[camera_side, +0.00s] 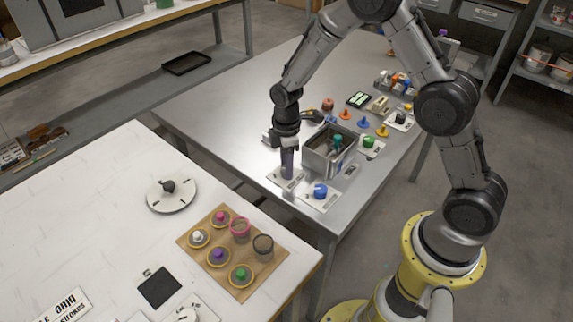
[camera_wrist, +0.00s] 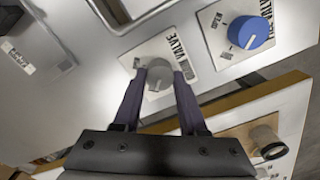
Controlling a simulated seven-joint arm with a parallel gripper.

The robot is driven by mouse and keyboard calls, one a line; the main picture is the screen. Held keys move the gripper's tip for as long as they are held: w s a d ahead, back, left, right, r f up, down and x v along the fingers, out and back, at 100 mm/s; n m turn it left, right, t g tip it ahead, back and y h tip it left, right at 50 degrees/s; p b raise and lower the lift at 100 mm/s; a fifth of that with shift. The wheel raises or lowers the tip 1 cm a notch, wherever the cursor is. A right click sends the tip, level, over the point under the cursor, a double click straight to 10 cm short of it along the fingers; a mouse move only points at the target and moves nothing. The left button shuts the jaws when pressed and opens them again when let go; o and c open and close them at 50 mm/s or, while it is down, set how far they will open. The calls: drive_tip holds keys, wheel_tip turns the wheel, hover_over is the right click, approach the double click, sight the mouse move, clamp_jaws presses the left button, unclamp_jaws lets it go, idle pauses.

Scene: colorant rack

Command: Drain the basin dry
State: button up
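The basin (camera_side: 318,165) is a grey open metal box on the steel table in the side view. What its bottom holds cannot be made out. A grey valve knob (camera_wrist: 159,78) sits on a white plate lettered "VALVE" (camera_wrist: 184,43). My gripper (camera_wrist: 160,74) points down over this plate. Its two dark fingers lie on opposite sides of the grey knob, with no clear gap, and look shut on it. In the side view my gripper (camera_side: 287,172) stands just left of the basin, and the fingers hide the knob. A blue valve knob (camera_side: 320,191) on its own plate also shows in the wrist view (camera_wrist: 251,33).
A green knob (camera_side: 368,141) is on a plate right of the basin. Orange, blue and yellow pegs stand behind it. A white table (camera_side: 90,215) in front holds a wooden board (camera_side: 205,258) with colorant pots and cups. The steel table's left part is clear.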

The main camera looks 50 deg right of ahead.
clamp_jaws()
drive_tip(key=m, duration=1.3)
drive_tip(key=shift+r, duration=0.1)
drive_tip(key=m, duration=0.4)
drive_tip(key=shift+d, duration=0.1)
drive_tip(key=shift+m, duration=0.3)
idle(0.4)
